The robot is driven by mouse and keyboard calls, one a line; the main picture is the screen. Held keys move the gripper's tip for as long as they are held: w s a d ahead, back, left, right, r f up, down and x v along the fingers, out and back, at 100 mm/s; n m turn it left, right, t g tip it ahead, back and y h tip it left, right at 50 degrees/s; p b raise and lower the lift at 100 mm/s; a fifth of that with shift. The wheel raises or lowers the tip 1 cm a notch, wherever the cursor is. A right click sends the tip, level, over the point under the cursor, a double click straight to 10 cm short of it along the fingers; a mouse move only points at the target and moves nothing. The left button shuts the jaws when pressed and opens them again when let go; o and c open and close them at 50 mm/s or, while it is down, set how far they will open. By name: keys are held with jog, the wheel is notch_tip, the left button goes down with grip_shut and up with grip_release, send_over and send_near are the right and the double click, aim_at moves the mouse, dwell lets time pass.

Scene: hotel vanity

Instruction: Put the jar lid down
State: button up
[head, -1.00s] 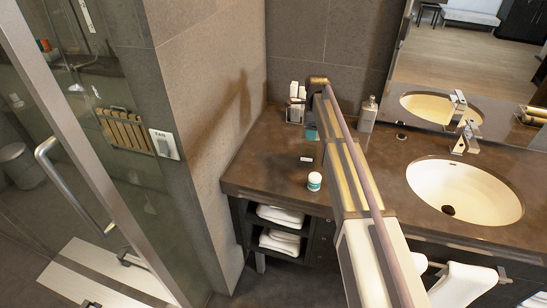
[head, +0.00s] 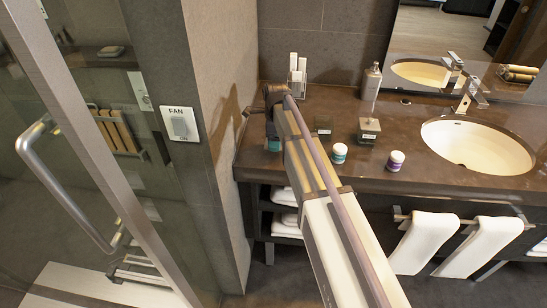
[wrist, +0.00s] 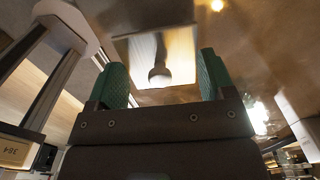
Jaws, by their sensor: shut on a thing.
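My gripper (wrist: 163,80) has two green-padded fingers, and they are shut on the jar lid (wrist: 185,52). In the wrist view the lid looks like a pale, square, shiny plate with a rounded knob at its middle. In the head view my gripper (head: 273,140) is low over the left end of the brown counter, mostly behind my own arm, and the lid is hidden there. Whether the lid touches the counter cannot be told. A dark square jar (head: 369,131) with a small label stands on the counter to the right of my arm.
A white-and-teal pot (head: 339,153) and a white-and-purple pot (head: 396,161) stand near the counter's front edge (head: 440,187). A small dark labelled item (head: 322,127) is beside my arm. The sink (head: 475,145) is right.

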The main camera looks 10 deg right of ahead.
aim_at(275, 153)
jog(key=shift+f, duration=0.1)
notch_tip(275, 153, down, 4)
jog(key=b, duration=0.3)
jog(key=shift+b, duration=0.4)
jog(key=shift+r+p, duration=0.25)
jog(key=shift+p, duration=0.05)
jog(key=shift+f, duration=0.2)
jog(key=o, duration=0.9)
notch_tip(275, 153, up, 13)
jog(key=p, duration=1.2)
jog(key=shift+f, duration=0.25)
